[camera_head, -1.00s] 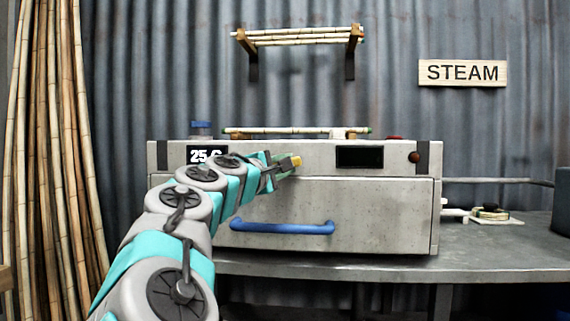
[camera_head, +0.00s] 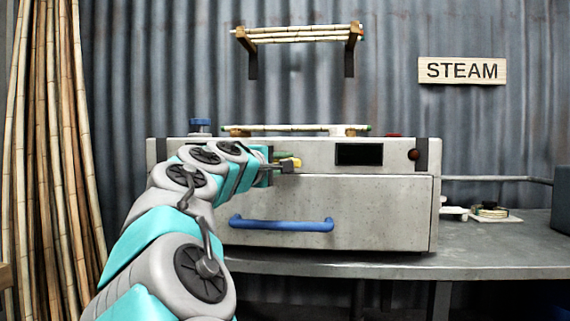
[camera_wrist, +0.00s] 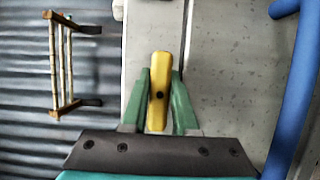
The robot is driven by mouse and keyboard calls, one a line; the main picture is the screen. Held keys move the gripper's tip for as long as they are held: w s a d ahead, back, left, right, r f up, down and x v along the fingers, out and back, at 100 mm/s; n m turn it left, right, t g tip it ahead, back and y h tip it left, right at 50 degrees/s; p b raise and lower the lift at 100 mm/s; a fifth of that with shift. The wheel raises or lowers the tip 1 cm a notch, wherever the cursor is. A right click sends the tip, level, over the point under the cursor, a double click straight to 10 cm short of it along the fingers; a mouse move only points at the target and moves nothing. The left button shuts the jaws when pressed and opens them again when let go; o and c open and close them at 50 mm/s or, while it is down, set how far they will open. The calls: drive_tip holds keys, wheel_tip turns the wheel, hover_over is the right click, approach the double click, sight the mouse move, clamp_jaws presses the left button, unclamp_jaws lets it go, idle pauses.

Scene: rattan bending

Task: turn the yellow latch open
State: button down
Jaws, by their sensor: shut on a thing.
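The yellow latch (camera_wrist: 159,85) sits on the front of the grey steam box, at the seam above its door. In the wrist view it lies between the two green fingers of my gripper (camera_wrist: 159,100), which are shut on it. In the head view the latch (camera_head: 296,162) shows as a small yellow piece at the tip of my gripper (camera_head: 284,164). My arm covers the left part of the box front. The box door (camera_head: 385,210) is closed and has a blue handle (camera_head: 282,224), also seen at the right in the wrist view (camera_wrist: 295,90).
The box stands on a grey table (camera_head: 480,240). A dark display (camera_head: 359,154) and a brown knob (camera_head: 413,155) are right of the latch. Bamboo poles (camera_head: 55,150) stand at the left. A wall rack (camera_head: 300,35) hangs above. The table's right front is clear.

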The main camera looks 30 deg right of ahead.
drive_tip(key=c, duration=0.7)
unclamp_jaws()
drive_tip(key=shift+f, duration=0.1)
